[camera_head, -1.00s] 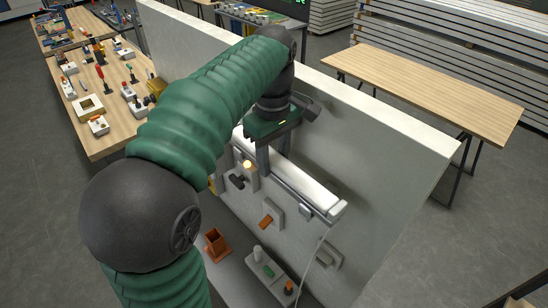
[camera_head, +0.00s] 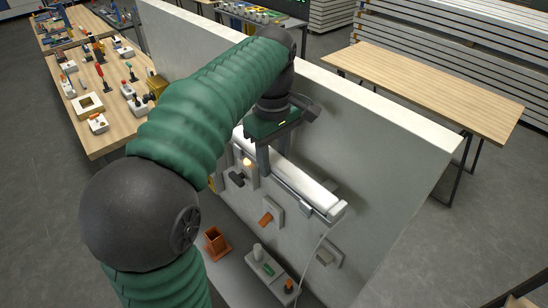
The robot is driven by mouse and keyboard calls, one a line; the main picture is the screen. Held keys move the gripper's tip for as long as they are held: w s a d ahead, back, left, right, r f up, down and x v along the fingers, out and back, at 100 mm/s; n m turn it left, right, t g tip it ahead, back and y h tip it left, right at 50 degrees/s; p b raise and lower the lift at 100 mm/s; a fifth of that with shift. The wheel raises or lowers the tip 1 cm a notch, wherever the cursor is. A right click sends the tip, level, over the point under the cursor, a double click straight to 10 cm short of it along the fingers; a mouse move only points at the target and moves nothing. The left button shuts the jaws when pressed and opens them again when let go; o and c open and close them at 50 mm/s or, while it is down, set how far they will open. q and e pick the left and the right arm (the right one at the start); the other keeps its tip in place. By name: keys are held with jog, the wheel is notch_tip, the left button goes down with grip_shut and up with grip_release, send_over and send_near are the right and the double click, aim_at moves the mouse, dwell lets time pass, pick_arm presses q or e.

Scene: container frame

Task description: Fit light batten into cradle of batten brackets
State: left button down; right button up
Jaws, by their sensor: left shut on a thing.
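The light batten (camera_head: 308,187) is a long white bar with a grey base, running along the near face of the grey wall panel. A thin cable hangs from its near right end. My left gripper (camera_head: 274,158) reaches down over the batten from above and is shut on it, one finger on each side. A small grey bracket (camera_head: 305,208) shows below the batten's near side, and part of another light piece shows behind it. Whether the batten rests in the brackets cannot be told. My right gripper is not in view.
The wall panel (camera_head: 400,150) stands behind the batten. Wooden tables stand beyond.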

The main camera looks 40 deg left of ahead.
pick_arm(q)
jog(key=shift+f, duration=0.25)
jog(key=c, duration=0.8)
grip_release()
jog(key=shift+o, duration=0.2)
jog(key=shift+r, duration=0.1)
notch_tip(320, 180, up, 10)
jog(key=shift+w+f, duration=0.1)
jog(key=shift+f, duration=0.15)
notch_tip(320, 180, up, 7)
jog(key=p, duration=0.2)
jog(key=shift+a+p, duration=0.15)
jog(key=shift+p, duration=0.2)
